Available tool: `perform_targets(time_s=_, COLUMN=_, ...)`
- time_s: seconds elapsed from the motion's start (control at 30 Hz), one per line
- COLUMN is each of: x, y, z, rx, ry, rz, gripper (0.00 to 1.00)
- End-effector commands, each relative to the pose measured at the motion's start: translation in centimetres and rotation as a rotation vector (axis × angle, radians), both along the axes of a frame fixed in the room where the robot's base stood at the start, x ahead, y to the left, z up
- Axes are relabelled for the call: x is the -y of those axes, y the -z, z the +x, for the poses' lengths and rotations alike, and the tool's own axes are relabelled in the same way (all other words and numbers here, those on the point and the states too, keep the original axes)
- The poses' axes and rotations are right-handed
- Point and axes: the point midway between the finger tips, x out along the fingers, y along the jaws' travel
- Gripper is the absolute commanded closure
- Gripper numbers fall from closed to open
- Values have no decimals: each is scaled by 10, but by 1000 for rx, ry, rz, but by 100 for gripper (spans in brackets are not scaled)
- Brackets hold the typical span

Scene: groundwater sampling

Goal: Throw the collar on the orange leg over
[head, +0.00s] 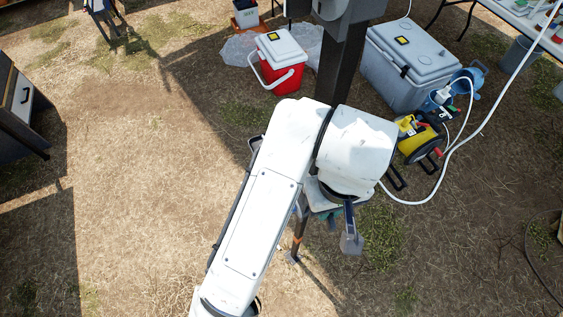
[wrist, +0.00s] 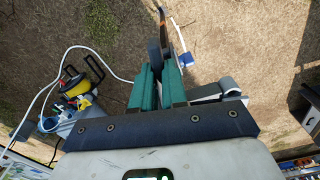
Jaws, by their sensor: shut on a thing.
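My gripper (wrist: 160,88) has green fingers, shut on a dark grey lever-like piece (wrist: 154,56) that sticks out beyond the fingertips. It looks like part of the collar, but its join to the leg is hidden. A thin leg with an orange section (wrist: 175,32) runs just beyond the fingertips in the wrist view. In the head view the orange leg (head: 298,238) stands below my white arm, whose wrist covers its upper part. Green bits of my gripper (head: 332,221) show beside it. A dark grey lever with a flat end (head: 351,242) hangs to the right.
A yellow-and-black reel (head: 420,139) with a white hose lies at right. A grey cooler (head: 410,65) and a red cooler (head: 279,60) stand behind. A dark cabinet (head: 18,105) is at far left. Dry grass at left is open.

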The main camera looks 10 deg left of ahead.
Motion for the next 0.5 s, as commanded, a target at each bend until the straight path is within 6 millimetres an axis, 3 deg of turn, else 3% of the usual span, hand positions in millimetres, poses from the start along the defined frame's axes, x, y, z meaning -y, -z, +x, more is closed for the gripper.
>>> perform_targets(time_s=0.3, x=2, y=-2, z=0, rx=-1, ry=-12, rz=-2, gripper=100)
perform_targets(time_s=0.5, x=13, y=-4, z=5, rx=-5, ry=-132, rz=-4, gripper=100)
